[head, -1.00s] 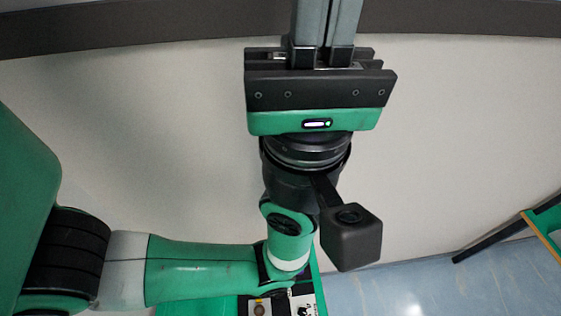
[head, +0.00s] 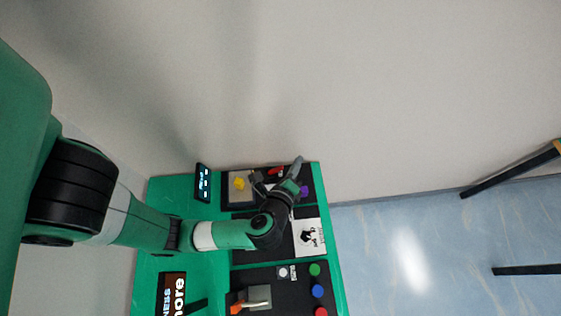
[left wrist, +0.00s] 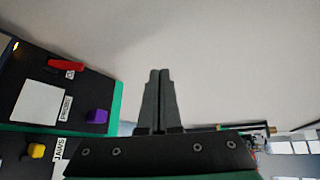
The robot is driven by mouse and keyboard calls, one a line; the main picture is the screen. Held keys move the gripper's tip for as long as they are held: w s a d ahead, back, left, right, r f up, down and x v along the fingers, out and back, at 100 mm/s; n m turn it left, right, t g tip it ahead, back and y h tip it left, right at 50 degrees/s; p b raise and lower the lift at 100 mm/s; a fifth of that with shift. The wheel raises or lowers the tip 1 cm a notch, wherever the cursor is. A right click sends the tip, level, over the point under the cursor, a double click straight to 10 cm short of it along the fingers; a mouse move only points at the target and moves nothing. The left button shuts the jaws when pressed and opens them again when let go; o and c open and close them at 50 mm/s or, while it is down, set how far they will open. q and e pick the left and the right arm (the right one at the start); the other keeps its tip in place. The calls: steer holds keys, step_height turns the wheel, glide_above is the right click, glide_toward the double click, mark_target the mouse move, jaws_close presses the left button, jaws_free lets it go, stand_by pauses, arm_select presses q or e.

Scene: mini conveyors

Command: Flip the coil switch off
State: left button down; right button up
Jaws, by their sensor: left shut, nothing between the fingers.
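A red switch lever (head: 276,171) lies at the far edge of the black panel in the head view. It also shows at the upper left of the left wrist view (left wrist: 66,65), lying tilted beside a small label too blurred to read fully. My left gripper (head: 298,161) is over the far right part of the panel, just right of the red lever, and covers part of the panel. Its two fingers are together and empty in the left wrist view (left wrist: 159,72), pointing away from the switch. I cannot tell its height. My right gripper is out of view.
A small dark display (head: 203,183) stands on the green table (head: 172,190). Green (head: 314,270), blue (head: 317,291) and red buttons are nearer.

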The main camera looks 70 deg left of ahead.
mark_target(280, 179)
arm_select(q)
steer(key=s+f+m+b, duration=0.1)
steer(key=s+f+b, duration=0.1)
steer(key=f, duration=0.3)
steer(key=s+f+m+b, duration=0.1)
steer(key=s+f+b, duration=0.1)
steer(key=f, duration=0.4)
steer(key=s+f+g+h+b, duration=0.1)
steer(key=s+f+b, duration=0.1)
steer(key=s+f, duration=0.2)
steer(key=shift+s+f+m+b, duration=0.2)
steer(key=shift+f+m+b, duration=0.2)
steer(key=shift+f, duration=0.55)
steer(key=shift+w+d, duration=0.1)
steer(key=shift+w, duration=0.05)
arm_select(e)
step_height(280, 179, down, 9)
arm_select(q)
steer(key=shift+r, duration=0.1)
steer(key=b+x, duration=0.2)
steer(key=x, duration=0.8)
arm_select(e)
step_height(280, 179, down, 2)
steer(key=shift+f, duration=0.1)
